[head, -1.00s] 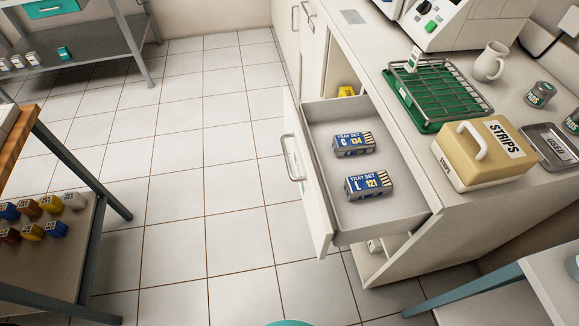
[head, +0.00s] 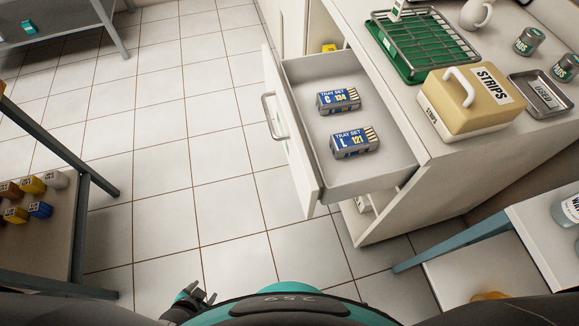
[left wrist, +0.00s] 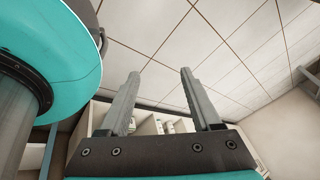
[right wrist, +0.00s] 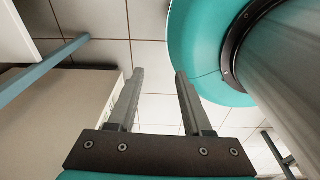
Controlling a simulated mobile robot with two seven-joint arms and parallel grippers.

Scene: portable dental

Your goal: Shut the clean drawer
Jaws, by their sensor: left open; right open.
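The clean drawer (head: 378,182) stands pulled out from the white counter in the head view. Its white front panel (head: 293,150) faces left and carries a grey bar handle (head: 272,117). Two tray sets, marked C 134 (head: 338,101) and L 121 (head: 354,142), lie inside the drawer. My left gripper (head: 205,295) is low at the bottom edge of the head view, well short of the drawer. In the left wrist view its fingers (left wrist: 158,85) are apart and empty. My right gripper (right wrist: 158,82) shows only in the right wrist view, open with nothing between its fingers.
On the counter are a green rack (head: 402,70), a yellow STRIPS box (head: 470,95) and a metal USED tray (head: 541,96). A shelf rack with coloured blocks (head: 30,187) stands left. A white side table (head: 540,225) is at right. The tiled floor (head: 185,150) between is clear.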

